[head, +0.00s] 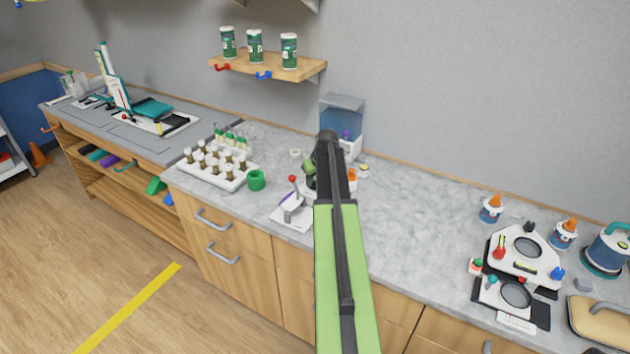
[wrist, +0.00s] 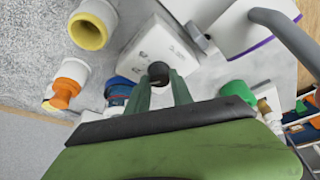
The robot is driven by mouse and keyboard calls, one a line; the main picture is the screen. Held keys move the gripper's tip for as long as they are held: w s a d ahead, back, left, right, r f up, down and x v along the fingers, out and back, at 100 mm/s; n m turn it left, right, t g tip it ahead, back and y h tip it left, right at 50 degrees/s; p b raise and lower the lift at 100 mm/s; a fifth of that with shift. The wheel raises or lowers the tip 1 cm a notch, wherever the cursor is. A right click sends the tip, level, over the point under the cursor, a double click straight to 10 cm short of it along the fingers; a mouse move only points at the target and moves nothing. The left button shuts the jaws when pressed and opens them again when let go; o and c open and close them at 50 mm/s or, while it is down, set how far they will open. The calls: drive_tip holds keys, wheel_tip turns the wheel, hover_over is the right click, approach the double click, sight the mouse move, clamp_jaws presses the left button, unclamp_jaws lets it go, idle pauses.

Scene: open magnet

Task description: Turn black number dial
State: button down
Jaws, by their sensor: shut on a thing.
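The black dial (wrist: 158,70) shows as a small dark round knob in the wrist view. It sits at the near edge of a white block (wrist: 160,48) with small print on it. My gripper (wrist: 160,86) has its two dark green fingers closed on the dial, one on each side. Any numbers on the dial are too small or hidden to read. In the head view my gripper (head: 312,176) is over the marble counter, and my arm hides the dial and most of the white block.
In the wrist view, a white-and-yellow cup (wrist: 90,28), an orange-capped bottle (wrist: 66,88) and a green ring (wrist: 238,92) stand close by. In the head view, a white lever device (head: 291,208) is left of my arm.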

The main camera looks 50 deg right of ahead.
drive_tip(key=m+g+h, duration=0.1)
drive_tip(key=m, duration=0.3)
drive_tip(key=shift+w+a, duration=0.1)
drive_tip(key=shift+a, duration=0.05)
drive_tip(key=shift+m+g+h, duration=0.6)
drive_tip(key=shift+m, duration=1.3)
drive_tip(key=shift+a, duration=0.1)
drive_tip(key=c, duration=1.1)
unclamp_jaws()
